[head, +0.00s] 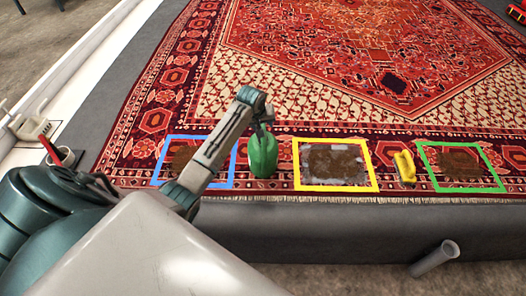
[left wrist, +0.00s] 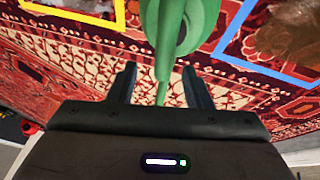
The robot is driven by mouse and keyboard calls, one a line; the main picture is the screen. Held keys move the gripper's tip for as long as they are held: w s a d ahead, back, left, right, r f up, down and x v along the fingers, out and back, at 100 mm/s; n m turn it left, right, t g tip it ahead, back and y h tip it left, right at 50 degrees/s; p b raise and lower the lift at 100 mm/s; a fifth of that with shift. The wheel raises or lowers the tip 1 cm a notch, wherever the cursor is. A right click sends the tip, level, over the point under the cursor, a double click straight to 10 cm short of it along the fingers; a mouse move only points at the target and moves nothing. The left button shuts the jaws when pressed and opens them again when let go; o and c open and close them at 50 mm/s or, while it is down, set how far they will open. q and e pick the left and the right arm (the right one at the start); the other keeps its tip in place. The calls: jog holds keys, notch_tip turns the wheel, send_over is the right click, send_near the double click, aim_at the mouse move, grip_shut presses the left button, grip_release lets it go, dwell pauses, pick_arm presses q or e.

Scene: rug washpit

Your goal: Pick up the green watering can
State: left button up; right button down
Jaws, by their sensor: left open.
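The green watering can (head: 263,155) stands on the red patterned rug, between the blue frame and the yellow frame. My left gripper (head: 266,118) is at the top of the can in the head view, and the arm hides part of the blue frame. In the left wrist view my left gripper (left wrist: 160,80) is open, with one dark finger on each side of a thin green part of the watering can (left wrist: 180,30). I cannot tell whether the fingers touch it. My right gripper is not in view.
A yellow object (head: 405,168) stands right of the yellow frame. A grey tube (head: 434,258) lies at the front ledge.

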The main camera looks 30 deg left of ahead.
aim_at(263, 127)
pick_arm(q)
jog(key=b+x, duration=0.1)
jog(key=x, duration=0.4)
jog(key=shift+s+a+f, duration=0.1)
jog(key=shift+s+a, duration=0.05)
jog(key=shift+a, duration=0.05)
grip_shut()
